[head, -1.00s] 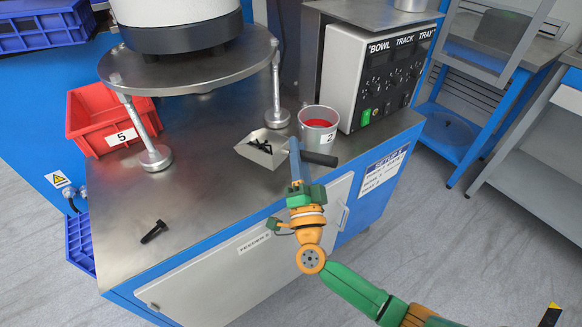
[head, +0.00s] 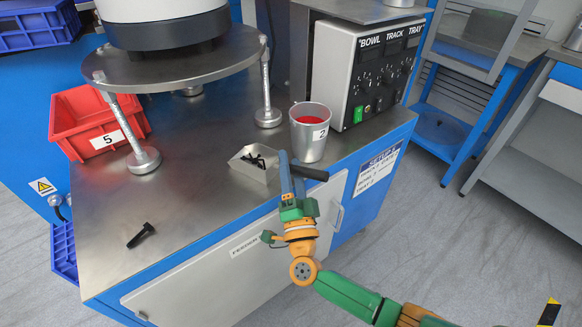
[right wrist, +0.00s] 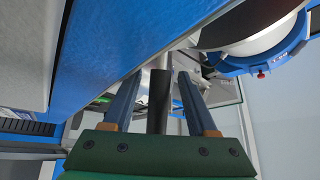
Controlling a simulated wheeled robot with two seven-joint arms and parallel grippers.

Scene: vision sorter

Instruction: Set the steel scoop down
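The steel scoop (head: 246,170) is at the front of the steel worktop, left of the metal cup, with several small black parts in it. It looks roughly level and appears to rest on the top. Its black handle (head: 311,172) points right, towards the front edge. My right gripper (head: 288,165) is at the handle. In the right wrist view the handle (right wrist: 160,105) stands between the two blue fingers of my right gripper (right wrist: 158,85), with a gap on each side, so the gripper is open around it. The scoop's bowl is hard to make out there. My left gripper is not in view.
A metal cup (head: 310,143) with red inside and label 2 stands right behind the scoop. The worktop between is clear.

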